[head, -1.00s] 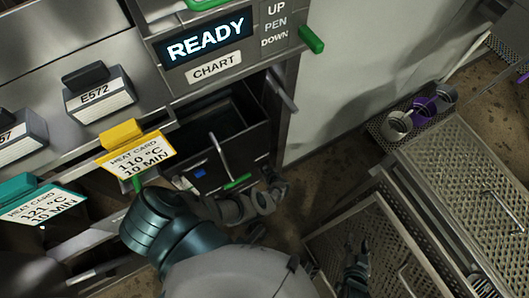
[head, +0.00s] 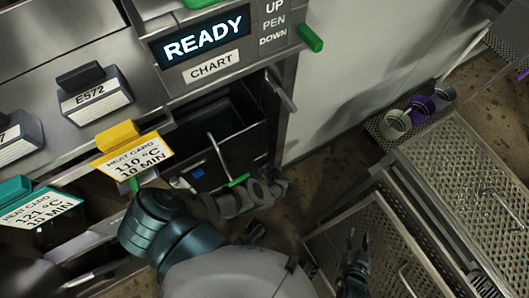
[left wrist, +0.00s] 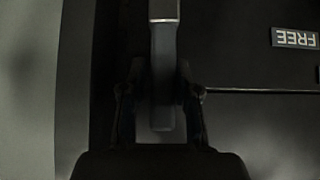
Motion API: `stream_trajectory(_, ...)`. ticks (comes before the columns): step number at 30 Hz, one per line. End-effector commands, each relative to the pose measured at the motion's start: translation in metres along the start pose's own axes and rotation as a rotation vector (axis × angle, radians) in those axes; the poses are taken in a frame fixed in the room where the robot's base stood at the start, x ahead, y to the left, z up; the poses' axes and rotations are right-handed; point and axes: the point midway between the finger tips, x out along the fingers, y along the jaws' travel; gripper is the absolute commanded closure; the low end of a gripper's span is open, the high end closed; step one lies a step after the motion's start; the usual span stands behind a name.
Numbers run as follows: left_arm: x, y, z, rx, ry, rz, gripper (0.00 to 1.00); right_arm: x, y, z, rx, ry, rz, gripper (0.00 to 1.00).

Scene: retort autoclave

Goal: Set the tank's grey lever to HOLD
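In the left wrist view a grey lever (left wrist: 164,75) runs down from the top edge, between the two fingers of my left gripper (left wrist: 160,75). The fingers stand apart on both sides of it, with a gap visible at the left; contact at the right is unclear. No HOLD label is visible. In the head view my left gripper (head: 277,184) is low in front of the dark tank opening, its fingertips hard to make out. My right gripper (head: 358,243) is open and empty above the metal crates at lower right.
A panel above the tank carries a READY display (head: 207,36) and a green handle (head: 310,37). A yellow heat card (head: 132,156) and a teal one (head: 38,208) stick out at the left. Perforated metal crates (head: 465,180) and cups (head: 421,109) stand at right.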

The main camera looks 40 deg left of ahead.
Motion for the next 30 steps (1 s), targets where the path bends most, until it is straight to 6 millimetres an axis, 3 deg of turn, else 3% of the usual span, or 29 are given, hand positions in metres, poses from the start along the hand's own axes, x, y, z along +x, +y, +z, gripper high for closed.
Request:
stream_trajectory(2,-0.001,0.001,0.001,0.000,-0.001,0.002,0.50,0.000,0.000,0.000,0.000,-0.001,0.000,0.60)
stream_trajectory(22,0.000,-0.003,-0.002,-0.018,0.007,0.009,0.50,-0.003,0.000,-0.003,-0.001,0.002,0.001,0.60)
stream_trajectory(26,-0.001,-0.013,-0.005,-0.093,0.010,0.091,0.50,-0.010,0.000,-0.017,-0.004,0.016,0.003,0.60)
stream_trajectory(30,0.005,-0.017,-0.005,-0.194,0.010,0.195,0.50,-0.011,0.000,-0.019,-0.004,0.018,0.003,0.60)
